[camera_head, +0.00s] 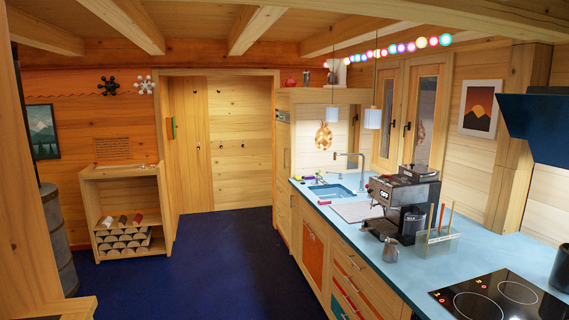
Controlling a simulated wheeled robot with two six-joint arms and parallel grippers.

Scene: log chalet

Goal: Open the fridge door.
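No door in the camera_head view is plainly a fridge door. A tall wooden cabinet (283,185) stands at the far end of the counter, seen nearly edge-on, with a small vertical handle (287,158) and a dark slotted strip near its top. Its front looks closed; I cannot tell whether it is the fridge. Wooden drawer and cupboard fronts (313,262), some orange, line the counter's left side with bar handles and look closed. Neither of my grippers is in view.
The dark blue floor (210,260) is clear in the middle. A firewood shelf (127,212) and grey stove cylinder (58,240) stand at left. The blue counter (470,255) at right holds a coffee machine (403,195), sink (330,190) and hob (505,298).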

